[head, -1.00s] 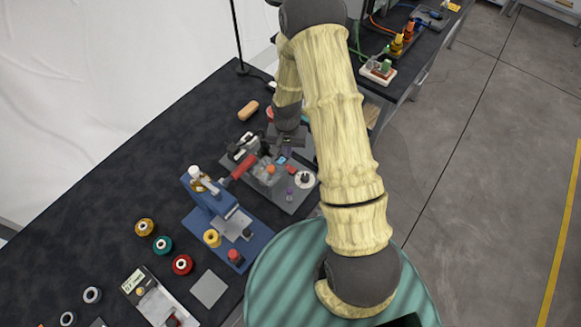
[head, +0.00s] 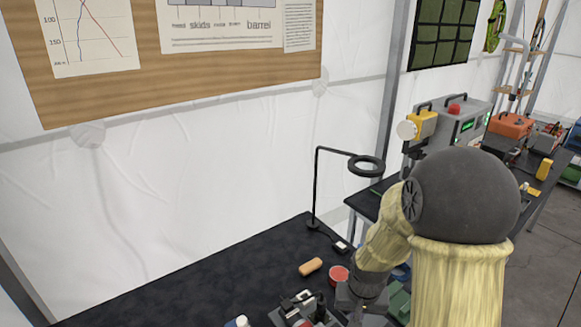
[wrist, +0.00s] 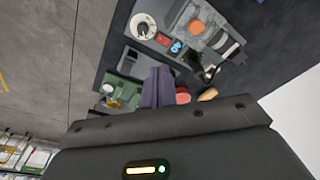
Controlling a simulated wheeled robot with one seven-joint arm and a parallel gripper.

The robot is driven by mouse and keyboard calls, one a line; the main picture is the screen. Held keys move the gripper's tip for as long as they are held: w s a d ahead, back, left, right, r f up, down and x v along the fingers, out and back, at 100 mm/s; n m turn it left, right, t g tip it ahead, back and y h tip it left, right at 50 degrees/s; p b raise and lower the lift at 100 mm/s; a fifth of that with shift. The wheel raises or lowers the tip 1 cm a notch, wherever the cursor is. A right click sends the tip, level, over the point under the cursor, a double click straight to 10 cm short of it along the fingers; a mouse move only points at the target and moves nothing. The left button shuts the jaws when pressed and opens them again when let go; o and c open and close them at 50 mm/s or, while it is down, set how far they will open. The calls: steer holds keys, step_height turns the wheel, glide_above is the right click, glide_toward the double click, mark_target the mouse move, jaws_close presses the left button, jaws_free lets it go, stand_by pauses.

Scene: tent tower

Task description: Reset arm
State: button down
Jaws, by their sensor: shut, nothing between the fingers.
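My arm stands at the right of the head view, its wrist (head: 362,290) low over the dark bench (head: 190,290). My fingertips are not clear there. In the wrist view my gripper (wrist: 157,86) points out over the bench, its two fingers together with nothing between them. Beyond the fingers is a grey fixture plate (wrist: 165,42) with a white round dial (wrist: 143,27), a red part and a blue part. A green tray (wrist: 124,92) lies left of the fingers and a red round piece (wrist: 183,97) right of them.
An orange block (head: 311,267) lies on the bench near a black ring lamp (head: 366,166). Dark fixtures (head: 300,306) crowd the bottom edge of the head view. A second bench behind holds a grey instrument (head: 455,125) and an orange case (head: 509,126). Open floor shows at left in the wrist view.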

steer(key=s+r+n+t+b, duration=0.1)
steer(key=s+r+n, duration=0.1)
steer(key=s+r, duration=0.3)
steer(key=s, duration=0.3)
steer(key=shift+a+b, duration=0.15)
steer(key=shift+b, duration=0.25)
